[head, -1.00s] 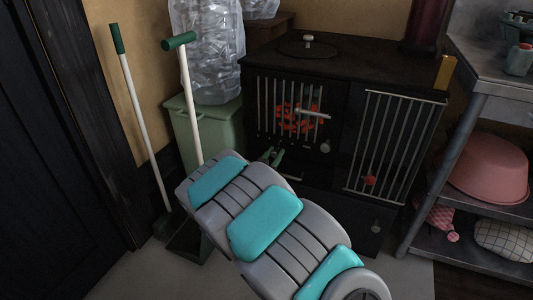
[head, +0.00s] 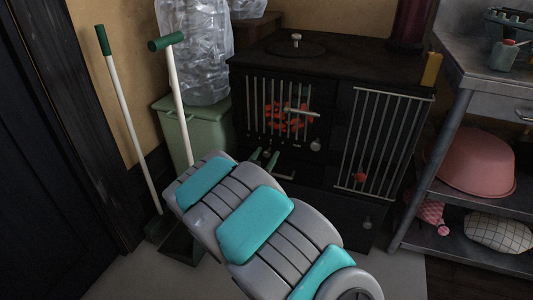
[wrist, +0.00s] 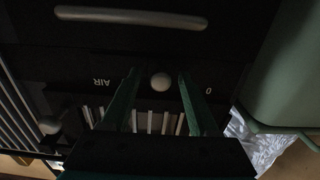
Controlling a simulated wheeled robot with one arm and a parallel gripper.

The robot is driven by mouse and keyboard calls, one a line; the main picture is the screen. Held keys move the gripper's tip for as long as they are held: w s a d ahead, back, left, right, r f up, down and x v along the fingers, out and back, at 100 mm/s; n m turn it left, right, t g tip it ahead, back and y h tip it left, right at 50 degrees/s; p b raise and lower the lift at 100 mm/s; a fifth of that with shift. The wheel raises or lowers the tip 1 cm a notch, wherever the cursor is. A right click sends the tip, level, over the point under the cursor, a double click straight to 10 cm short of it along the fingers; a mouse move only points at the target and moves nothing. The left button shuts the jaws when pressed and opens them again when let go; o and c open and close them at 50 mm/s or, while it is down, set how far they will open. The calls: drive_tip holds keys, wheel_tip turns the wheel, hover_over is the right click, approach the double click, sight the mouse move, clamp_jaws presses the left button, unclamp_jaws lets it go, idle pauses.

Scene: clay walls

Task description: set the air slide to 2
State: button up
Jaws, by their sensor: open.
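The dark stove (head: 300,60) stands against the back wall, with a barred firebox door showing red embers. In the wrist view, upside down, its front panel carries the word AIR (wrist: 101,82) at left and a 0 (wrist: 209,91) at right. The round, pale air slide knob (wrist: 160,82) lies between them. My gripper (wrist: 157,75) is open, with one green finger on each side of the knob and a visible gap to each. No 2 is readable; the fingers cover parts of the panel. In the head view my gripper (head: 264,157) is low at the stove front.
A green bin (head: 190,130) with a clear bag, a broom and a dustpan stand at left. A metal shelf (head: 470,195) with a pink basin is at right.

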drive_tip(key=v, duration=0.7)
drive_tip(key=shift+p, duration=0.35)
drive_tip(key=shift+w+r, duration=0.1)
drive_tip(key=s+d+r+n+g+y, duration=0.15)
drive_tip(key=s+d+g, duration=0.45)
drive_tip(key=s, duration=0.9)
drive_tip(key=s+d+r+n+g+y, duration=0.1)
drive_tip(key=s+d+g+y, duration=0.35)
drive_tip(key=s, duration=0.95)
drive_tip(key=s+d+r+n+g, duration=0.2)
drive_tip(key=s+d+g, duration=0.6)
drive_tip(key=s, duration=0.7)
wheel_tip(320, 180, up, 12)
drive_tip(key=p, duration=1.2)
drive_tip(key=shift+s+d, duration=0.25)
drive_tip(key=shift+s, duration=0.05)
drive_tip(key=shift+f+m, duration=0.15)
drive_tip(key=shift+m, duration=0.1)
